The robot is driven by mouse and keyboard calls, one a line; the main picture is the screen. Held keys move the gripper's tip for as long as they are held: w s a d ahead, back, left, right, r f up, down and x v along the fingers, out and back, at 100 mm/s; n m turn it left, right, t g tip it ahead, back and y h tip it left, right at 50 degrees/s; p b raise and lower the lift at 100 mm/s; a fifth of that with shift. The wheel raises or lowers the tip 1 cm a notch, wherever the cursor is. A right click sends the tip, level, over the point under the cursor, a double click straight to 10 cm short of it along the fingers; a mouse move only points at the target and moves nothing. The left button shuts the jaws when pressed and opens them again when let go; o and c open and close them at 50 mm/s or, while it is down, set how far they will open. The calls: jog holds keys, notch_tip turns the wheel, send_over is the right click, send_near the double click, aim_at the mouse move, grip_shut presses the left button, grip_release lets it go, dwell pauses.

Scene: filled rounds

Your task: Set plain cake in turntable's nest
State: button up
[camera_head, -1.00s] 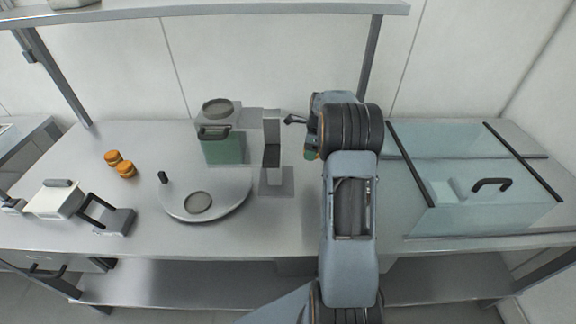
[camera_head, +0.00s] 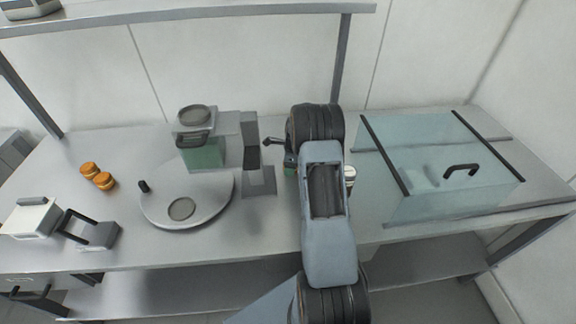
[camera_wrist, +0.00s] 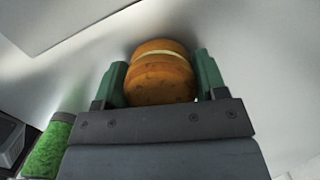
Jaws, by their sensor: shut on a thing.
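My gripper (camera_wrist: 160,66) is shut on a plain cake (camera_wrist: 162,88), an orange-brown round with a pale band, between its green fingers in the wrist view. In the head view my arm hides the cake, and only a green bit of the gripper (camera_head: 290,165) shows. The turntable (camera_head: 212,200) is a grey disc left of my arm, with a small dark knob at its left edge. Its nest (camera_head: 181,209), a darker round spot near the front, looks empty. My gripper is to the right of the turntable, apart from it.
A dispenser with a green-filled tank (camera_head: 203,153) stands behind the turntable, with a grey post (camera_head: 251,150) beside it. Two orange rounds (camera_head: 97,176) sit at left. A clear lidded case (camera_head: 440,170) stands at right. A small pale-topped thing (camera_head: 350,174) is partly hidden by my arm.

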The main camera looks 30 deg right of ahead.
jog(key=shift+f, duration=0.15)
jog(key=shift+o, duration=1.2)
jog(key=o, duration=0.4)
jog(key=shift+o, duration=0.2)
